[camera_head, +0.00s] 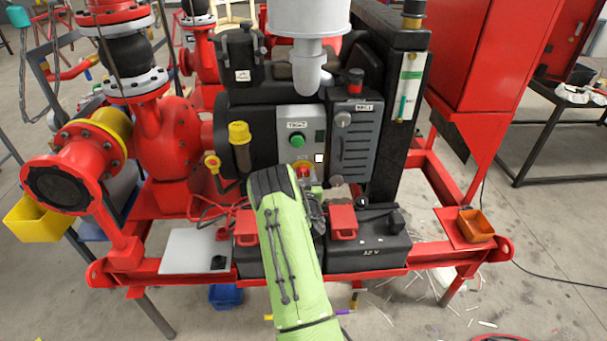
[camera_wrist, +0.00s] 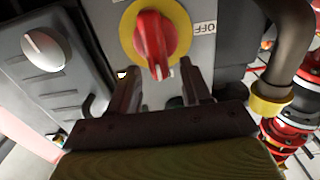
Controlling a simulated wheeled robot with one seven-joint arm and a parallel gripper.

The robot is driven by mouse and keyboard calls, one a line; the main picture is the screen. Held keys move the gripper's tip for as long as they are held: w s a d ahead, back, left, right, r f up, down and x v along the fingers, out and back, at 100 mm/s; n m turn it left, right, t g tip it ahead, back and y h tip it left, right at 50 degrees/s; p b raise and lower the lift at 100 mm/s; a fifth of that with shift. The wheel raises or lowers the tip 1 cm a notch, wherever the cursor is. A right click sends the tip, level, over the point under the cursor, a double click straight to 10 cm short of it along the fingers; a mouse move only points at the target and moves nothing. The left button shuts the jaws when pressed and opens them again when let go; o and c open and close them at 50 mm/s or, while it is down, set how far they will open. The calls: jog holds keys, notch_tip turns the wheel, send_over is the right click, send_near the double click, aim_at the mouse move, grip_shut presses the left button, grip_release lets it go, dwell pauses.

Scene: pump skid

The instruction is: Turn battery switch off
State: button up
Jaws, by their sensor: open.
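The battery switch is a red knob (camera_wrist: 154,38) on a yellow round plate (camera_wrist: 180,22), fixed to a grey panel. In the wrist view its handle runs roughly up and down, with its near end toward my gripper. The OFF label (camera_wrist: 205,27) sits to the right of the plate and reads upside down. My gripper (camera_wrist: 162,76) is open, its fingers below and to either side of the handle's near end. I cannot tell whether they touch it. In the head view the switch (camera_head: 303,166) shows only partly above my green arm, which hides most of my gripper.
A grey box with a round knob (camera_wrist: 44,48) stands left of the switch in the wrist view. A pipe with a yellow collar (camera_wrist: 270,98) is at the right. In the head view, a green button (camera_head: 297,141) is above the switch and black batteries (camera_head: 368,251) are below.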

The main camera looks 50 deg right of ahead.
grip_shut()
jog(key=shift+f+n+b, duration=0.1)
jog(key=shift+n+b, duration=0.2)
jog(key=f+n+b, duration=0.1)
jog(key=n+b, duration=0.1)
jog(key=n, duration=0.3)
jog(key=w+a+n+b, duration=0.1)
jog(key=n+b, duration=0.2)
jog(key=n, duration=0.3)
jog(key=w+a+f+n+b, duration=0.1)
jog(key=n+b, duration=0.1)
jog(key=n, duration=0.4)
jog(key=shift+f, duration=0.35)
jog(key=shift+n, duration=0.3)
